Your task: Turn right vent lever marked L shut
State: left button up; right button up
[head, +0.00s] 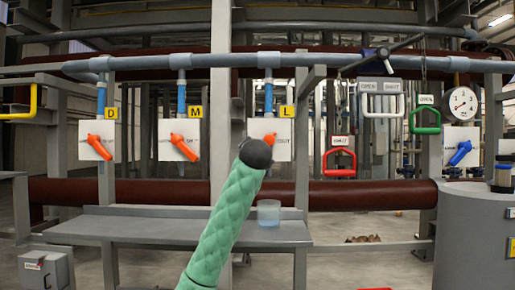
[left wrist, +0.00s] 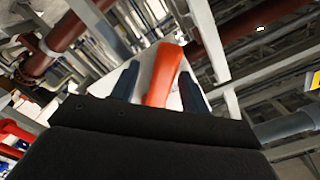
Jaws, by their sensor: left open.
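The orange lever (head: 270,139) on the white plate (head: 284,148) under the yellow L label (head: 287,111) is mostly hidden in the head view by the dark end of my green-sleeved arm. Only a small part of it shows, so its angle cannot be told there. In the left wrist view the orange lever (left wrist: 164,76) stands between the two dark fingers of my left gripper (left wrist: 160,88). The fingers are open, one on each side, with a gap visible beside the lever. Contact cannot be told. My right gripper is not in view.
Similar orange levers marked D (head: 99,147) and M (head: 184,147) sit to the left. Red (head: 340,163) and green (head: 425,122) handles hang to the right. A grey bench (head: 160,228) with a clear cup (head: 268,213) stands below, and a dark red pipe (head: 360,195) runs behind.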

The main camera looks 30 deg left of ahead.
pick_arm(q)
jog(key=shift+w+a+r, duration=0.15)
jog(key=shift+w+a, duration=0.1)
jog(key=shift+w, duration=0.2)
jog(key=shift+r+p, duration=0.2)
jog(key=shift+p, duration=0.25)
jog(key=shift+w+a+f, duration=0.2)
jog(key=shift+w+f, duration=0.05)
jog(key=shift+w, duration=0.15)
jog(key=shift+s, duration=0.1)
grip_shut()
